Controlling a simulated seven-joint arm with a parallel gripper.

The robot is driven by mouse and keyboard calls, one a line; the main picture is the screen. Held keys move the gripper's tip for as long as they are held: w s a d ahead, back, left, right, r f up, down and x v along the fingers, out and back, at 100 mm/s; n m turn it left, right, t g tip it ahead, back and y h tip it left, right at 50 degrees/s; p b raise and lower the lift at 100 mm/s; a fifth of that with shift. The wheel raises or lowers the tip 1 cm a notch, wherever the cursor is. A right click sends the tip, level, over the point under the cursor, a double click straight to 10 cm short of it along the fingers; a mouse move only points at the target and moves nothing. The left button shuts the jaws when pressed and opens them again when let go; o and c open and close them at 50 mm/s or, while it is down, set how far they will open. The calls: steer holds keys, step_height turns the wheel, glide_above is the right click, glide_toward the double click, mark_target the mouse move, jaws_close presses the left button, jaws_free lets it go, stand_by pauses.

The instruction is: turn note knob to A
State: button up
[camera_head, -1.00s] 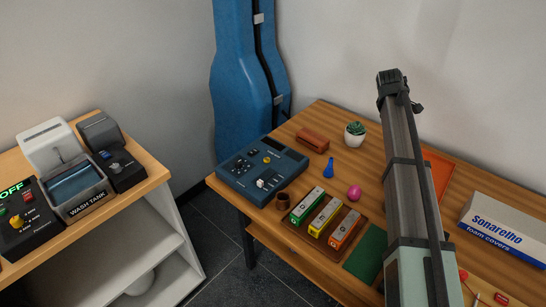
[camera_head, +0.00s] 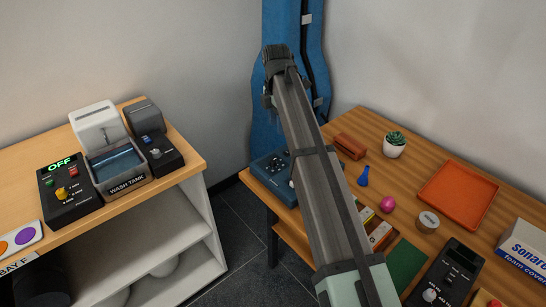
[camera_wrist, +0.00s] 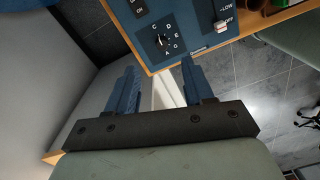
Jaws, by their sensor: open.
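The blue instrument panel (camera_head: 270,173) sits at the left end of the right-hand wooden table, partly hidden behind my arm in the head view. In the head view my gripper (camera_head: 268,98) is small and dark against the blue case.
The blue instrument case (camera_head: 270,130) stands behind the table. A slider switch (camera_wrist: 221,26) marked LOW and OFF is right of the dial. A wash tank (camera_head: 120,168) and control boxes stand on the left bench. A brown block (camera_head: 350,146), plant and orange tray (camera_head: 459,196) lie right.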

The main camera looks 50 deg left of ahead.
mark_target(273, 160)
steer(key=f, duration=0.4)
steer(key=s+f, duration=0.1)
steer(key=f, duration=0.8)
steer(key=shift+s+f, duration=0.3)
steer(key=shift+s, duration=0.1)
steer(key=shift+c, duration=0.5)
jaws_close()
